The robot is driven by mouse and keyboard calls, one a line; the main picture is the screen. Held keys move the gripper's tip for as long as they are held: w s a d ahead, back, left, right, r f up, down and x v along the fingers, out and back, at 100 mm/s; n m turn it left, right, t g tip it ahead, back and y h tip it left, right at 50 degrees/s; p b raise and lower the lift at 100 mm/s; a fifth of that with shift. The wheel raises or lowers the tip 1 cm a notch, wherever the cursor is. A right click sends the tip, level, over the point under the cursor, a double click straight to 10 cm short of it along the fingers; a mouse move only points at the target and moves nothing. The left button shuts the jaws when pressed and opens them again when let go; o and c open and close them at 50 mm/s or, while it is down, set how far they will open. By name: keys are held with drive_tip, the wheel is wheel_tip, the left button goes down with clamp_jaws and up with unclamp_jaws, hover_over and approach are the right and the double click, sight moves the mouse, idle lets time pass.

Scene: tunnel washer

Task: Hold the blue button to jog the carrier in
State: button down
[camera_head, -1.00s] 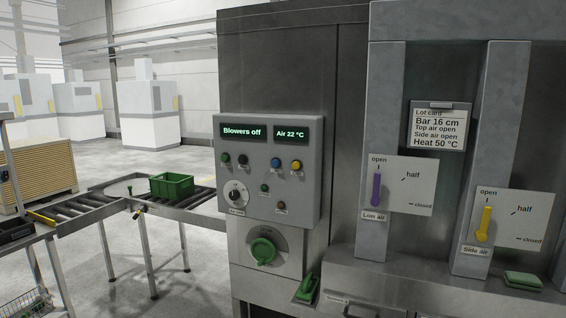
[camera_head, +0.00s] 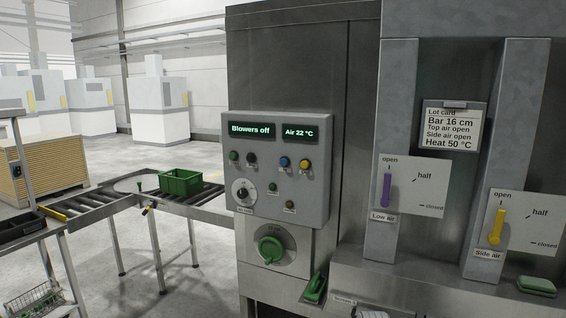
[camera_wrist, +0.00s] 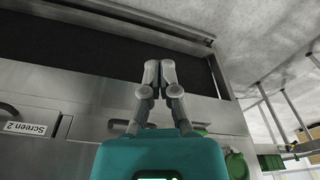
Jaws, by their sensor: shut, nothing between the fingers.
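The blue button (camera_head: 284,162) is on the grey control panel (camera_head: 315,205), left of a yellow button (camera_head: 304,164) and below the displays. The displays read "Blowers off" and "Air 22 °C". My gripper (camera_wrist: 160,68) shows only in the wrist view, its fingers together and empty. There it is in front of a dark opening in the machine, apart from the panel. The blue button is not visible in the wrist view. No carrier can be made out for certain.
A green rotary handle (camera_head: 271,249) and a green lever (camera_head: 315,287) sit below the panel. A roller conveyor (camera_head: 95,198) with a green crate (camera_head: 181,183) stands at left. Purple (camera_head: 387,190) and yellow (camera_head: 496,226) levers both point to open. A lot card (camera_head: 450,127) hangs between the columns.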

drive_tip(key=w+a+r+n+t+y+p, duration=0.1)
drive_tip(key=w+a+r+t+p, duration=0.2)
drive_tip(key=w, duration=0.5)
drive_tip(key=w+a+r+n+t+p, duration=0.1)
drive_tip(key=w+a+r+t, duration=0.3)
drive_tip(key=w, duration=0.3)
drive_tip(key=t+y+p, duration=0.4)
drive_tip(key=t+p, duration=0.6)
drive_tip(key=t, duration=0.6)
approach(283, 163)
drive_tip(key=s+a+r, duration=0.3)
drive_tip(key=a+r, duration=0.2)
drive_tip(key=a, duration=0.1)
drive_tip(key=shift+s+d+r, duration=0.1)
drive_tip(key=shift+s+d, duration=0.05)
drive_tip(key=shift+s, duration=0.05)
drive_tip(key=shift+w, duration=0.1)
drive_tip(key=shift+w+d, duration=0.5)
drive_tip(key=shift+w, duration=0.85)
drive_tip(key=shift+w+d, duration=0.5)
drive_tip(key=shift+w, duration=0.9)
drive_tip(key=shift+w+d, duration=0.5)
drive_tip(key=shift+w, duration=0.85)
